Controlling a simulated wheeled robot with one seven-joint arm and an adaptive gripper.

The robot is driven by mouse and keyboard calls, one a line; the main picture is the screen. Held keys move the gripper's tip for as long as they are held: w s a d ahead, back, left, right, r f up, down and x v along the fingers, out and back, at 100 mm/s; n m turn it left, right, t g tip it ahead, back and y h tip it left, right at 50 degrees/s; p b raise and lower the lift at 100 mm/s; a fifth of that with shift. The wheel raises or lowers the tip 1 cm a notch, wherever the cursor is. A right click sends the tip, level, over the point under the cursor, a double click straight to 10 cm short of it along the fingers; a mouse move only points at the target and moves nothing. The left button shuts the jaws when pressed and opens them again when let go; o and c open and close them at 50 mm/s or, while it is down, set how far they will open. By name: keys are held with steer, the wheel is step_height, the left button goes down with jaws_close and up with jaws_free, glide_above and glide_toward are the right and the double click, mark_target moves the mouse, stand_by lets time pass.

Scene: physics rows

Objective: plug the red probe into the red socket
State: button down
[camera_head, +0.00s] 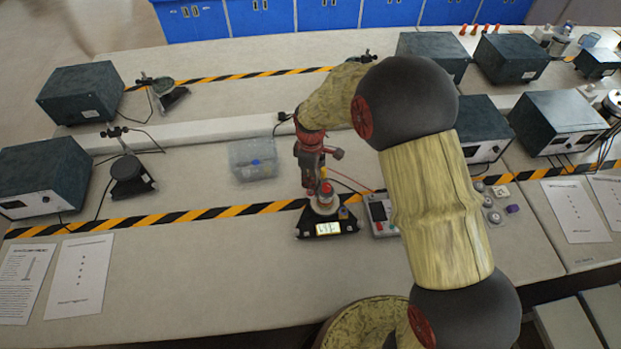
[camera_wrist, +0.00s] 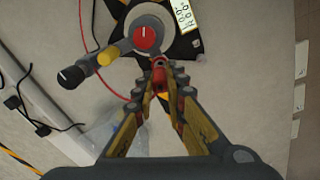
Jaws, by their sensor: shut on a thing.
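My gripper (camera_wrist: 160,82) is shut on the red probe (camera_wrist: 159,64), which shows as a small red piece between the fingertips in the wrist view. A grey round fitting with a red top (camera_wrist: 144,32) sits just beyond the fingertips; I cannot tell whether the red socket is part of it. The probe's tip looks close to this fitting, but contact cannot be told. In the head view my gripper (camera_head: 311,172) hangs over a black meter (camera_head: 328,228) with a lit display, and hides most of what it holds. A red-topped part (camera_head: 326,190) shows on the meter.
Yellow (camera_wrist: 108,57) and black (camera_wrist: 71,77) ends stick out beside the grey fitting. A red cable (camera_wrist: 84,28) runs close by. A clear plastic box (camera_head: 253,158) stands left of my gripper, and a grey handheld device (camera_head: 380,214) lies to its right. The front left bench is mostly clear.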

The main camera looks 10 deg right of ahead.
steer(key=shift+f+b, duration=0.95)
steer(key=shift+f, duration=0.7)
stand_by(2.2)
steer(key=c, duration=1.8)
jaws_free()
steer(key=shift+c, duration=0.2)
steer(key=o, duration=0.3)
steer(key=shift+o, duration=0.2)
steer(key=shift+r+p, duration=2.25)
steer(key=shift+r, duration=1.55)
steer(key=shift+f, duration=0.1)
